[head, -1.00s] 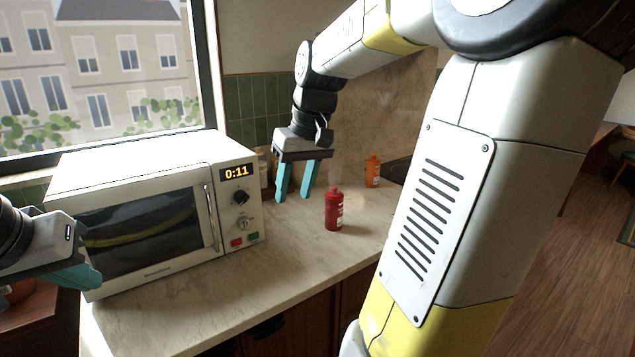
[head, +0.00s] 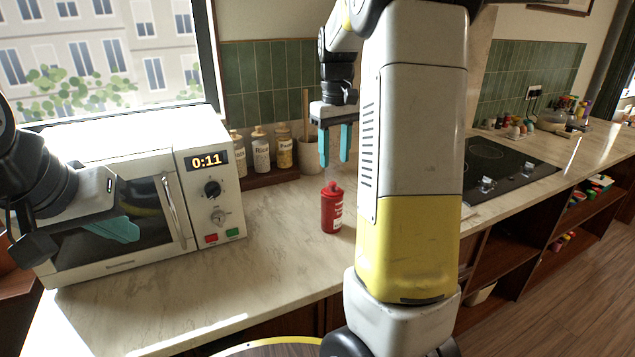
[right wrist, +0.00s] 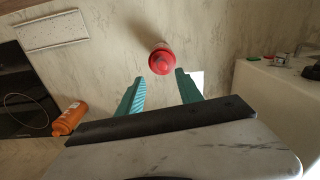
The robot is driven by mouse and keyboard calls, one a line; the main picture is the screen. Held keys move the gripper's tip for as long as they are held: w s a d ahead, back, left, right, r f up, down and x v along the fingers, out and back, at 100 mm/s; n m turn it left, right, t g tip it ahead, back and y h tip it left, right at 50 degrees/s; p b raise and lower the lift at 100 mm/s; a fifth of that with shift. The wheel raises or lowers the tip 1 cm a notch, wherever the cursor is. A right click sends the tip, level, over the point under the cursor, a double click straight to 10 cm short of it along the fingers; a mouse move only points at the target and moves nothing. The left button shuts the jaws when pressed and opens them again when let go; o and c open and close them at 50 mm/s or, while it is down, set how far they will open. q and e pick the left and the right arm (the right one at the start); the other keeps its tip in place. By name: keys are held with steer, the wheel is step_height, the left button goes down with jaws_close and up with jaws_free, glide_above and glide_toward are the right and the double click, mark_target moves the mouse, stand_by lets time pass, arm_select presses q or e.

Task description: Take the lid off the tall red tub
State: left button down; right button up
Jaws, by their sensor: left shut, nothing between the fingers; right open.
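A tall red tub (head: 331,212) with a red lid (head: 333,188) stands upright on the marble counter. The lid is on it. My right gripper (head: 334,163) is open and empty, fingers pointing down, just above the tub in the head view. In the right wrist view the red lid (right wrist: 161,63) shows just beyond the tips of my right gripper (right wrist: 160,76), lined up with the gap; nothing touches it. My left gripper (head: 130,232) is shut and empty in front of the microwave, well left of the tub.
A white microwave (head: 120,150) stands left of the tub. Several labelled jars (head: 261,152) and a utensil pot (head: 308,155) stand at the back wall. An orange bottle (right wrist: 68,118) shows in the right wrist view. A black hob (head: 505,165) is to the right. The counter in front is clear.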

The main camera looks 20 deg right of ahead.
mark_target(333, 183)
steer(key=f, duration=0.7)
steer(key=shift+s+a, duration=0.15)
steer(key=shift+a, duration=0.05)
jaws_close()
